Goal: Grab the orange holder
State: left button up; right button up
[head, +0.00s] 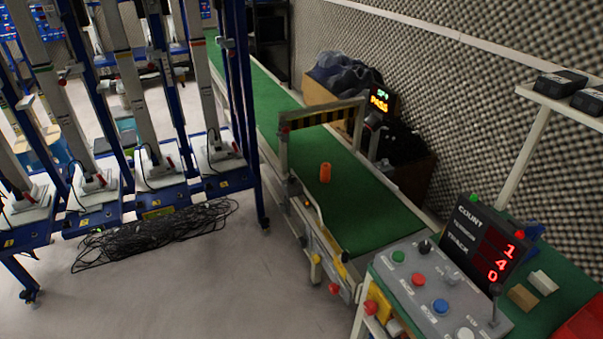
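The orange holder (325,173) is a small upright orange cylinder. It stands on the green conveyor belt (375,215) in the head view, just in front of a grey gate frame with a striped bar (318,118). Neither of my grippers shows in the head view, and nothing is touching the holder.
A control panel (440,290) with buttons and a red count display (486,243) stands at the lower right. Blue racks (185,185) fill the left, with a black cable heap (150,235) on the floor. The grey floor in front is clear. A foam wall (450,100) runs behind the belt.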

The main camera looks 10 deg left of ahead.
aim_at(325, 168)
jog(key=i+z, duration=0.1)
jog(key=z, duration=0.25)
jog(key=j+z, duration=0.15)
jog(key=z, duration=0.25)
jog(key=i+j+z, duration=0.1)
jog(key=z, duration=0.25)
jog(key=i+j+z, duration=0.25)
jog(key=j, duration=0.3)
jog(key=j+z, duration=0.25)
jog(key=j, duration=0.3)
jog(key=i+j+z, duration=0.2)
jog(key=j, duration=1.45)
